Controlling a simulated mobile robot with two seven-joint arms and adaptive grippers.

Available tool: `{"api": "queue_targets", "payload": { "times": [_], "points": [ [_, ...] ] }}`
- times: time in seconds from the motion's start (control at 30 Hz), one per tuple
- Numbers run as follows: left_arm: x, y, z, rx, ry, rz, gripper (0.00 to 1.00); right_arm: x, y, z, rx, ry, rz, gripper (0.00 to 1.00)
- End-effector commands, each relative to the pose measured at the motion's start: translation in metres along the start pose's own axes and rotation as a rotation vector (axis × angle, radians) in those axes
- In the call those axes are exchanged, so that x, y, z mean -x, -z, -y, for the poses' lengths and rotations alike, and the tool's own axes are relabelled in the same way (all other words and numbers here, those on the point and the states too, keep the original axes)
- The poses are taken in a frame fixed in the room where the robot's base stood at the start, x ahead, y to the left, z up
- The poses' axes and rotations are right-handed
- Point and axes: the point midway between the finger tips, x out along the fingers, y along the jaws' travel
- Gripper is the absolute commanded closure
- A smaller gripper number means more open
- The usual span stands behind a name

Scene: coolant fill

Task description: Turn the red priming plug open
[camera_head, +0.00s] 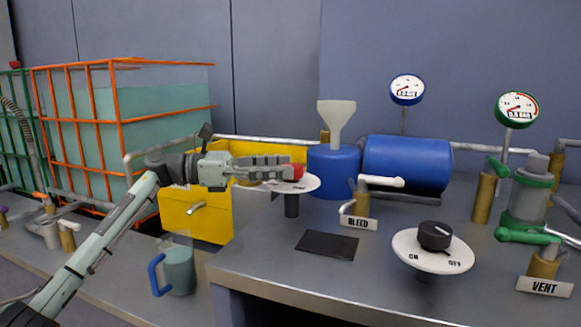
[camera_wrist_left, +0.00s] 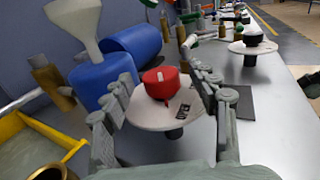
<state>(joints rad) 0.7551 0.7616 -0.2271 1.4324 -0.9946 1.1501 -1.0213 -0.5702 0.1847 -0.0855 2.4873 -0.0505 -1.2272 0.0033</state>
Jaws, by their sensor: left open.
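The red priming plug (camera_wrist_left: 161,83) sits on a round white plate (camera_wrist_left: 152,119) on a dark post. In the left wrist view it lies ahead of and between the fingers of my left gripper (camera_wrist_left: 163,92), which are spread apart with a gap on both sides. In the head view the red plug (camera_head: 298,172) shows just past the fingertips of my left gripper (camera_head: 288,169), which reaches in from the left and covers part of the white plate (camera_head: 311,183). The plug has a pale mark on top. My right gripper is not in view.
A blue tank (camera_head: 408,164) and a blue pot with a white funnel (camera_head: 337,124) stand behind the plug. A yellow box (camera_head: 183,220) is at left. The black knob (camera_head: 435,235), BLEED sign (camera_head: 358,223) and VENT sign (camera_head: 545,287) are right. A mug (camera_head: 179,270) stands lower left.

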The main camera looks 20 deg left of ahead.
Motion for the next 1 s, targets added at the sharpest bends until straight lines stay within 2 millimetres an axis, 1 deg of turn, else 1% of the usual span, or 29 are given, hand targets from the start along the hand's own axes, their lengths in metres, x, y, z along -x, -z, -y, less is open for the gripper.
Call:
{"api": "queue_targets", "payload": {
  "times": [0.03, 0.2, 0.3, 0.4, 0.5, 0.6, 1.0],
  "points": [
    [0.012, 0.001, -0.001, 0.003, -0.005, -0.001, 0.40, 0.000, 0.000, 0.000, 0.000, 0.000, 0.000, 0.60],
    [0.050, 0.001, -0.001, 0.002, -0.004, -0.002, 0.40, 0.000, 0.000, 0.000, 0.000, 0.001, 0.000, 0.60],
    [0.068, 0.001, -0.001, 0.002, -0.003, -0.003, 0.40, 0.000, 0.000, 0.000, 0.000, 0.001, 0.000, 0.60],
    [0.082, 0.001, -0.001, 0.001, -0.003, -0.002, 0.40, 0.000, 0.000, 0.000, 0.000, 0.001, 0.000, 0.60],
    [0.090, 0.001, 0.000, 0.002, -0.002, 0.000, 0.40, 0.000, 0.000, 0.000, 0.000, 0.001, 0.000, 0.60],
    [0.094, 0.000, 0.000, 0.001, -0.001, 0.000, 0.40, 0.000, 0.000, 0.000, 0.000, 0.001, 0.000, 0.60],
    [0.094, 0.000, 0.000, 0.001, -0.001, 0.000, 0.40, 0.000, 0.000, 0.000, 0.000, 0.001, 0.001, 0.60]
  ]
}}
